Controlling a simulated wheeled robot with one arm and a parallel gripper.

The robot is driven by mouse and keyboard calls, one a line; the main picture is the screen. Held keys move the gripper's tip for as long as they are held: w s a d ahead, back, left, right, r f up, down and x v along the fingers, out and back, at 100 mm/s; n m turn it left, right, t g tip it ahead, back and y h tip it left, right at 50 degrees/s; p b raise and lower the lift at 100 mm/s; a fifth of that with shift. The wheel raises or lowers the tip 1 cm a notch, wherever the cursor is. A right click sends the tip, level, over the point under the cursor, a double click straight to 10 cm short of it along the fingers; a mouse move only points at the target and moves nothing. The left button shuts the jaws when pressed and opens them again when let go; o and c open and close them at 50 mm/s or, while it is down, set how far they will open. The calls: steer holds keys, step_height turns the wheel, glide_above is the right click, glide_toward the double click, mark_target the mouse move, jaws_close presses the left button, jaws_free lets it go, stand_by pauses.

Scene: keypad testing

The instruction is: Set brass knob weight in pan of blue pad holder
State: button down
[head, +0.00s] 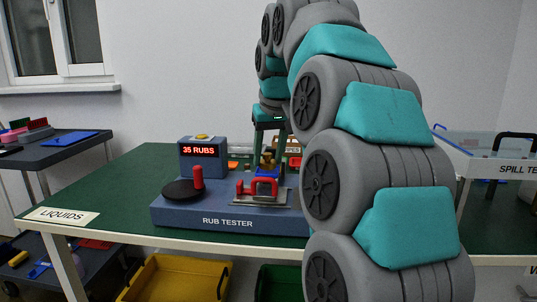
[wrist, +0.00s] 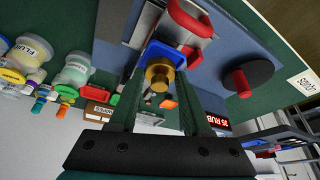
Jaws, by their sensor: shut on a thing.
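The brass knob weight (wrist: 159,76) is between the green fingers of my gripper (wrist: 160,84), which is shut on it. In the head view the weight (head: 266,161) shows low under my gripper (head: 268,148). The blue pad holder (head: 268,173) sits on the rub tester, by a red clamp. In the wrist view the blue holder (wrist: 182,52) lies right behind the weight, its blue rim showing around it. The weight is over the holder; I cannot tell whether it touches the pan. The pan's inside is mostly hidden by the weight.
The rub tester (head: 229,223) stands on a green table (head: 120,190). It carries a red-handled black disc (head: 184,191), a red clamp (head: 243,189) and a display box (head: 202,160) reading 35 RUBS. In the wrist view, several jars (wrist: 74,70) stand at the left.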

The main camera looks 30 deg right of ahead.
steer(key=shift+f, duration=0.5)
stand_by(0.6)
steer(key=shift+c, duration=1.4)
jaws_free()
steer(key=shift+r, duration=0.1)
